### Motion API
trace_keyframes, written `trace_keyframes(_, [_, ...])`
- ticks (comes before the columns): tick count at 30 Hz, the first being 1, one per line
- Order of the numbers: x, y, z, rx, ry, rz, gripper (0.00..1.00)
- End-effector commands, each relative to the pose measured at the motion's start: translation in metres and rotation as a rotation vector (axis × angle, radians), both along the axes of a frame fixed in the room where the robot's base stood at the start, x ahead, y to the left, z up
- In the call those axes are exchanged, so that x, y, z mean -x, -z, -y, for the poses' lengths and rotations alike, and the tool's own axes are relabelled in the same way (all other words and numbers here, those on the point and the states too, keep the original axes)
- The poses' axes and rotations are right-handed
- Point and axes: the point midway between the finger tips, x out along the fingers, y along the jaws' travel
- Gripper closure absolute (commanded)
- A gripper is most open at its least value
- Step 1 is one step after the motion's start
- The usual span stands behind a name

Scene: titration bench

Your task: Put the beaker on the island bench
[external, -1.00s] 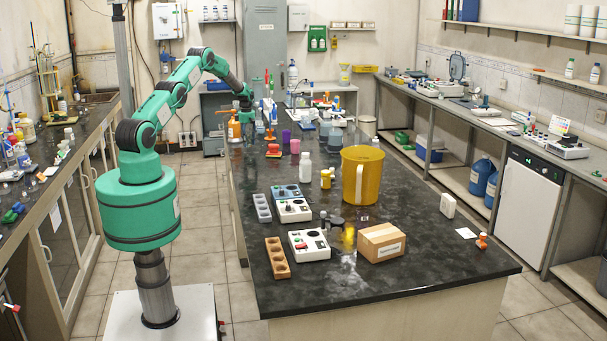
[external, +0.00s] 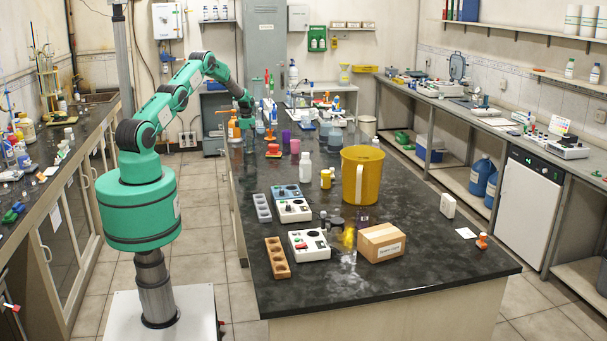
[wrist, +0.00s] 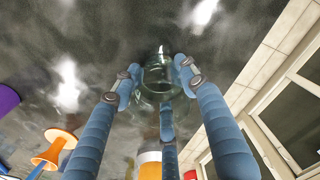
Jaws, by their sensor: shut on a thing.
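The beaker (wrist: 158,84) is clear, greenish glass and shows between the fingertips at the upper middle of the wrist view. My gripper (wrist: 157,70) has blue, ribbed fingers and is shut on the beaker. In the external view my gripper (external: 248,122) is small, at the far left edge of the island bench (external: 410,255). The bench has a dark, marbled top, which fills most of the wrist view behind the beaker. I cannot tell whether the beaker's base touches the top. In the external view the beaker is too small and indistinct to make out.
Near the gripper stand a purple cup (external: 285,137), a pink cup (external: 295,146) and an orange thing (wrist: 56,150). Nearer on the bench are a yellow jug (external: 358,180), a cardboard box (external: 381,242) and small instruments. The near right part of the top is mostly clear.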

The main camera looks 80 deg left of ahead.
Motion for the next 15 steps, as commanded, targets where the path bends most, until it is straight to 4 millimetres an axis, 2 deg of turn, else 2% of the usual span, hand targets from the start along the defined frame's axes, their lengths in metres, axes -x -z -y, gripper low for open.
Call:
trace_keyframes(1, [0.0,0.0007,0.0001,0.0,0.0,0.0,0.51])
trace_keyframes(3, [0.0,0.0004,0.0001,0.0,0.0,0.0,0.38])
trace_keyframes(15, [0.0,-0.0018,-0.0001,0.0,0.0,0.0,0.38])
